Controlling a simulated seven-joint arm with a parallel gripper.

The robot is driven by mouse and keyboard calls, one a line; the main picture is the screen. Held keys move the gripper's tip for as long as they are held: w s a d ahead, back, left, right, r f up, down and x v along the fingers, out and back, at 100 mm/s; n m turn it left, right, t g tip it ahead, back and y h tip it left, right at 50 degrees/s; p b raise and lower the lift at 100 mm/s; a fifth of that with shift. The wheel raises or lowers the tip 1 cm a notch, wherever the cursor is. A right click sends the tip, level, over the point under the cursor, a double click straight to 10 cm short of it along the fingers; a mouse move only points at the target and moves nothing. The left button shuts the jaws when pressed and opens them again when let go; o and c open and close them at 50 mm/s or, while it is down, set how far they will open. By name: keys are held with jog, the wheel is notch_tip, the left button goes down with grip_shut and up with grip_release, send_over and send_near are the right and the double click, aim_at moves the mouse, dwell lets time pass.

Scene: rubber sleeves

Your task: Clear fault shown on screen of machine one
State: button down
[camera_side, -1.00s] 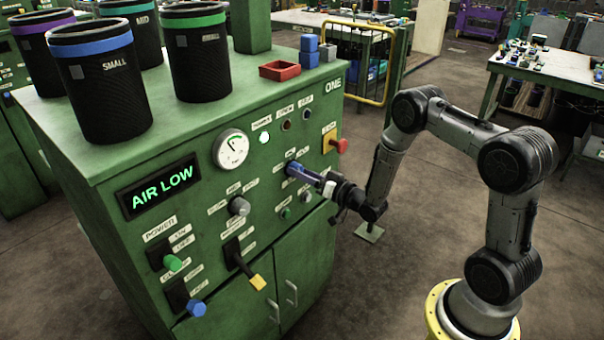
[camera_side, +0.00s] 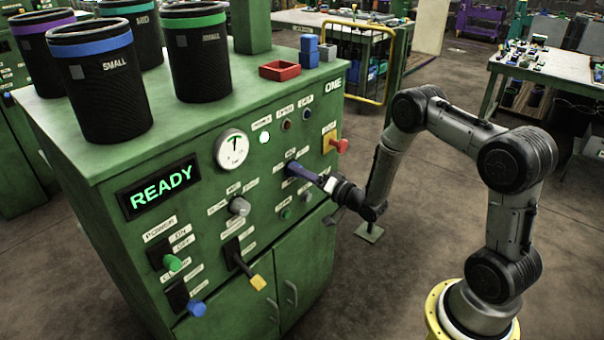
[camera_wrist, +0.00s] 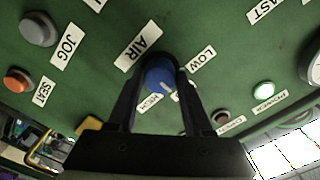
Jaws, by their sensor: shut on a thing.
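The green machine marked ONE (camera_side: 140,270) fills the left and middle of the side view. Its screen (camera_side: 158,187) reads READY in green letters. A round gauge (camera_side: 231,150) sits right of the screen. My gripper (camera_side: 300,171) is at the machine's front panel. In the wrist view my gripper (camera_wrist: 160,78) is shut on a blue round knob (camera_wrist: 159,77) with a pale mark, between labels AIR, LOW and HIGH. In the side view the fingers hide most of the knob.
Around the knob are a grey JOG button (camera_wrist: 38,29), a lit lamp (camera_side: 264,138), a red stop button (camera_side: 339,146), a grey knob (camera_side: 239,206) and a yellow-tipped lever (camera_side: 257,282). Black bins (camera_side: 98,85) and a red tray (camera_side: 280,70) stand on top.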

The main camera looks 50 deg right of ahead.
jog(key=shift+c, duration=1.6)
grip_release()
jog(key=s, duration=1.3)
jog(key=shift+s, duration=0.4)
